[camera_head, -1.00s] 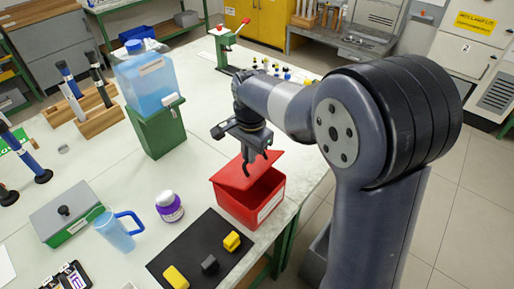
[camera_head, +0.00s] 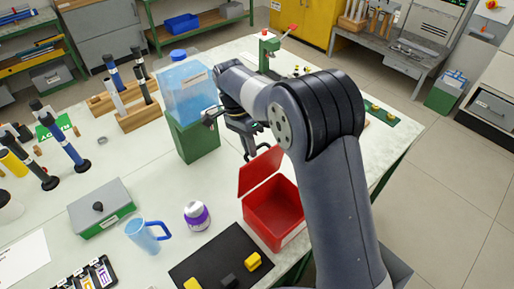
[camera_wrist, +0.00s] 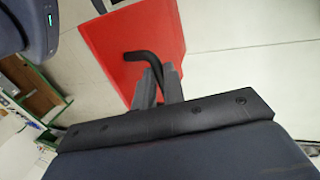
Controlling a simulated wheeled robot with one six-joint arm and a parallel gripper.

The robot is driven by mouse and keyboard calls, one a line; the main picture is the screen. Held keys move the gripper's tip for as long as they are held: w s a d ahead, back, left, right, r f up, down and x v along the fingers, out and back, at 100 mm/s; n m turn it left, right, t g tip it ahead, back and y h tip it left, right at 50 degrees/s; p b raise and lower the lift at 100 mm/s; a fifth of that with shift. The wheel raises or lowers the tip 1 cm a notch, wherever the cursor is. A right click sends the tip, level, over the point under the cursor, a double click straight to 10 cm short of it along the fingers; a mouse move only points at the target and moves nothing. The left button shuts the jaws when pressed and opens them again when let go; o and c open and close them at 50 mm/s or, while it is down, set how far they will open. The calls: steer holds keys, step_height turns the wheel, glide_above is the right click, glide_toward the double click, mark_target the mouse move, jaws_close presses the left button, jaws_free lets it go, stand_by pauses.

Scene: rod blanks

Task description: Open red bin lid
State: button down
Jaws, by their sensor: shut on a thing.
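The red bin (camera_head: 285,228) stands near the table's right edge in the head view. Its red lid (camera_head: 258,172) is tilted up steeply along the far left side, and the bin's inside shows. My gripper (camera_head: 256,156) is at the lid's upper edge, on the side away from the bin opening. In the wrist view, the lid (camera_wrist: 112,38) fills the upper middle. A black bent handle (camera_wrist: 140,56) sticks out from it, and my gripper (camera_wrist: 157,78) is shut on this handle. The exact grip is partly hidden by the fingers.
A blue water container (camera_head: 188,95) on a green stand (camera_head: 195,138) is just left of my gripper. A purple-and-white jar (camera_head: 197,215), a blue mug (camera_head: 146,235) and a black mat (camera_head: 215,262) with small blocks lie left of the bin. A grey-lidded box (camera_head: 100,208) is farther left.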

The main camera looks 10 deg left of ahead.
steer(key=shift+w+a+f+g+h, duration=0.3)
steer(key=shift+w+a+f+h, duration=0.1)
steer(key=shift+a, duration=0.1)
steer(key=shift+w+a+f+g+h, duration=0.3)
steer(key=shift+a+h, duration=0.1)
steer(key=shift+a, duration=0.15)
steer(key=shift+w+a+f+g+h, duration=0.3)
steer(key=shift+w+a+h, duration=0.1)
steer(key=shift+a, duration=0.1)
steer(key=c, duration=1.7)
jaws_free()
steer(key=shift+c, duration=0.2)
steer(key=shift+o, duration=1.3)
steer(key=shift+w+r, duration=0.1)
steer(key=shift+r, duration=0.05)
steer(key=shift+r, duration=0.1)
